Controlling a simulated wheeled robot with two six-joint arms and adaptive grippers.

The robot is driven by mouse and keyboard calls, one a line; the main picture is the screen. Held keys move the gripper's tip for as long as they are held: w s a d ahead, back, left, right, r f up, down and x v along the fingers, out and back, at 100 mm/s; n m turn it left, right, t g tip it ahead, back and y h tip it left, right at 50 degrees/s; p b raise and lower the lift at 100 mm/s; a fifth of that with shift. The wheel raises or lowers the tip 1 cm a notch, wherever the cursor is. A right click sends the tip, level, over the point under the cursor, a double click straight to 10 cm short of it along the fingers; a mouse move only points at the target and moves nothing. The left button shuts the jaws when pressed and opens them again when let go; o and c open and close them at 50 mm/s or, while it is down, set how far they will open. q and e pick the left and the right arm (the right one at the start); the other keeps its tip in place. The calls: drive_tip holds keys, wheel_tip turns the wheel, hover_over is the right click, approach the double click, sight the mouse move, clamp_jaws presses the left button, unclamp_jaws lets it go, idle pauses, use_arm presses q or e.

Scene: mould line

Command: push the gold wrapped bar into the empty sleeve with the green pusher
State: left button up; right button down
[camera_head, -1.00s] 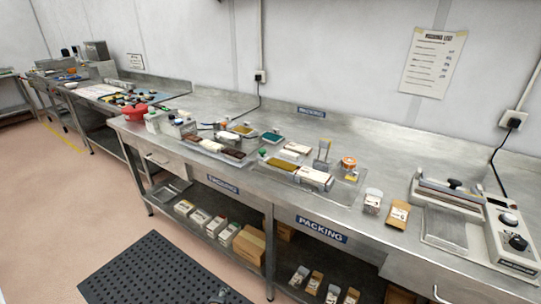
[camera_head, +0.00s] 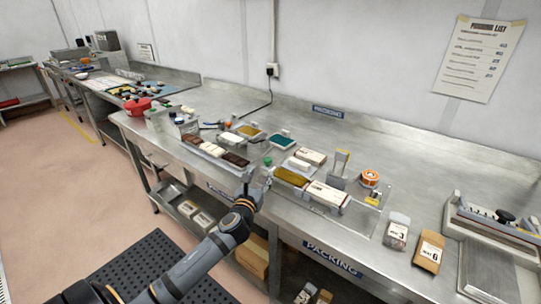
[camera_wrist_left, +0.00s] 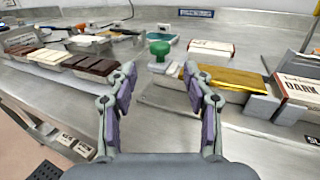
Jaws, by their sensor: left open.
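The green pusher (camera_head: 267,161) stands at the left end of the packing fixture; its round green knob also shows in the left wrist view (camera_wrist_left: 160,48). The gold wrapped bar (camera_head: 292,177) lies just right of it, and is also in the left wrist view (camera_wrist_left: 226,78). The white sleeve (camera_head: 327,194), marked DARK in the left wrist view (camera_wrist_left: 300,90), lies in line beyond the bar's right end. The inside of the sleeve is hidden. My left gripper (camera_wrist_left: 160,76) is open and empty, low at the bench front, with the knob ahead between its fingers.
A tray of dark and white chocolate bars (camera_head: 217,152) lies left of the gripper. White boxes (camera_head: 311,156) sit behind the gold bar. An orange tape roll (camera_head: 371,178) and upright packets (camera_head: 397,231) stand to the right. The back of the bench is mostly clear.

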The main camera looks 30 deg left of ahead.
sight(266, 162)
use_arm(q)
drive_tip(key=shift+w+r, duration=0.25)
drive_tip(key=shift+r, duration=0.3)
drive_tip(key=shift+x, duration=1.1)
drive_tip(key=x, duration=0.2)
drive_tip(key=f+x, duration=0.1)
drive_tip(key=x, duration=0.1)
drive_tip(key=shift+w+a+p, duration=0.1)
drive_tip(key=shift+p, duration=0.25)
drive_tip(key=shift+x, duration=1.05)
drive_tip(key=shift+w, duration=0.35)
drive_tip(key=shift+a, duration=0.1)
drive_tip(key=shift+c, duration=0.7)
drive_tip(key=c, duration=0.5)
clamp_jaws()
use_arm(e)
drive_tip(key=shift+g, duration=0.3)
drive_tip(key=s, duration=0.1)
drive_tip(key=s+d, duration=0.1)
drive_tip(key=s, duration=0.2)
drive_tip(key=shift+s+d+r, duration=0.15)
drive_tip(key=shift+s+d, duration=0.15)
drive_tip(key=shift+s, duration=0.1)
